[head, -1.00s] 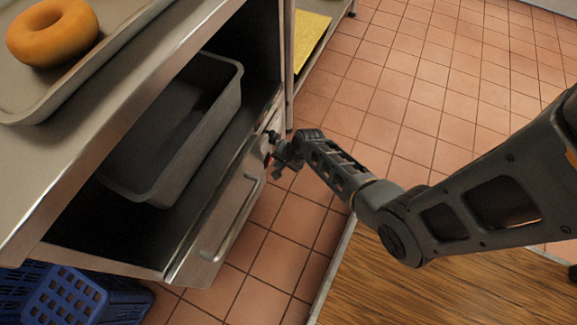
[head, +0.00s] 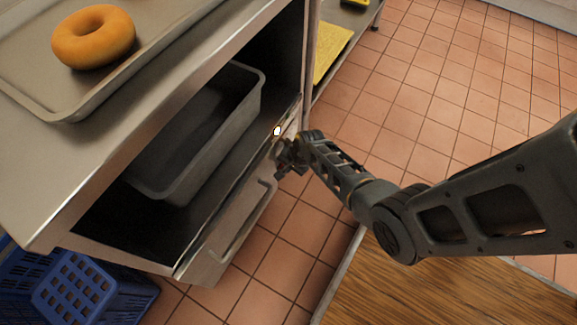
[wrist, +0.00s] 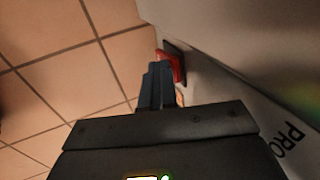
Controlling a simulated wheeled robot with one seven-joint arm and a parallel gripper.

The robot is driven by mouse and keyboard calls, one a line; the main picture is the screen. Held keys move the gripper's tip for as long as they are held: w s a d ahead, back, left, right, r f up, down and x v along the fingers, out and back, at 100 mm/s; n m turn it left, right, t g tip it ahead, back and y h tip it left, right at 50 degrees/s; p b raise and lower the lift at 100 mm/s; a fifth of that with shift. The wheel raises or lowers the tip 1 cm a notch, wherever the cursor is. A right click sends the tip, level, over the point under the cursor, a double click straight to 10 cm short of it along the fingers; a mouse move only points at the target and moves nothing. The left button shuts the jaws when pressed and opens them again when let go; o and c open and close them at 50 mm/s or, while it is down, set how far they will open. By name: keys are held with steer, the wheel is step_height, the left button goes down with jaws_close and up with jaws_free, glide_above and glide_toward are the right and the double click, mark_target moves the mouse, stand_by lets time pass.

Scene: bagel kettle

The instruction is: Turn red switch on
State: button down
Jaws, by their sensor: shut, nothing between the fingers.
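The red switch (wrist: 172,67) shows in the wrist view, on a dark mount on the pale metal front. My gripper (wrist: 155,72) has its fingers shut together, with their tips at the switch's left edge and partly in front of it. They look in contact or very close; I cannot tell which. In the head view my gripper (head: 283,158) is at the right end of the unit's front panel (head: 215,245) and hides the switch. A small bright glowing light (head: 277,131) shows on the panel just above my gripper.
A grey metal bin (head: 240,95) stands in the open shelf of the steel unit. A bagel (head: 93,37) lies on a tray (head: 75,108) on top. A blue crate (head: 75,290) is at the lower left. Tiled floor (head: 420,110) is clear behind my arm.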

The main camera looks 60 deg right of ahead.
steer(key=shift+w+r, duration=0.1)
steer(key=shift+w+r+p, duration=0.1)
steer(key=shift+r+p, duration=0.65)
steer(key=shift+p, duration=0.1)
steer(key=shift+d+r, duration=0.1)
steer(key=s+p+v, duration=0.2)
steer(key=p+v, duration=0.5)
steer(key=v, duration=0.4)
steer(key=shift+f, duration=0.25)
